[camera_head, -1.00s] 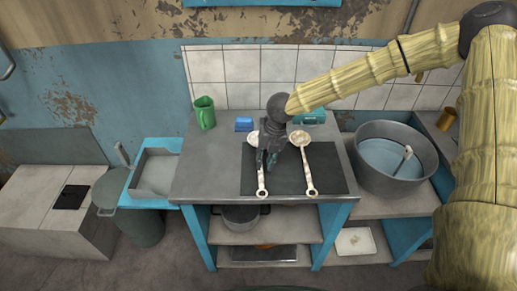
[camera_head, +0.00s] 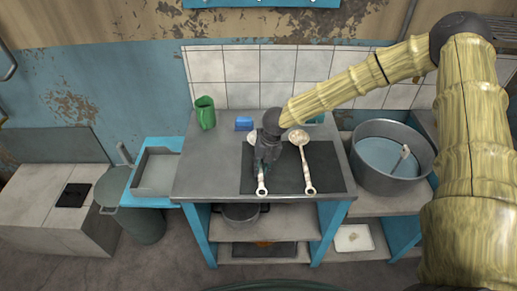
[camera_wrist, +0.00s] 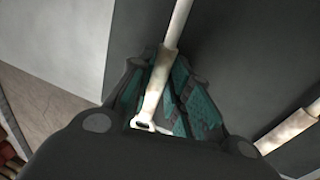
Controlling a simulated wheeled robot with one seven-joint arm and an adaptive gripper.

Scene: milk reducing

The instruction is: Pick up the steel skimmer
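Two long-handled metal utensils lie side by side on the dark mat (camera_head: 283,182) on the steel table. The left one (camera_head: 261,188) has its round head mostly hidden behind my gripper. The right one (camera_head: 306,170) shows a pale, speckled round head at the back. I cannot tell for sure which is the skimmer. My gripper (camera_head: 262,170) points down over the left utensil's handle. In the wrist view, that handle (camera_wrist: 154,98) runs between the teal-padded fingers (camera_wrist: 170,85), which look parted, with no clear grip on it. Part of the right handle (camera_wrist: 292,127) shows at right.
A green mug (camera_head: 205,113) and a blue block (camera_head: 243,124) stand at the table's back left. A teal item (camera_head: 316,118) is partly behind my arm. A large grey pot (camera_head: 391,158) stands to the right. A tiled wall (camera_head: 226,68) closes the back.

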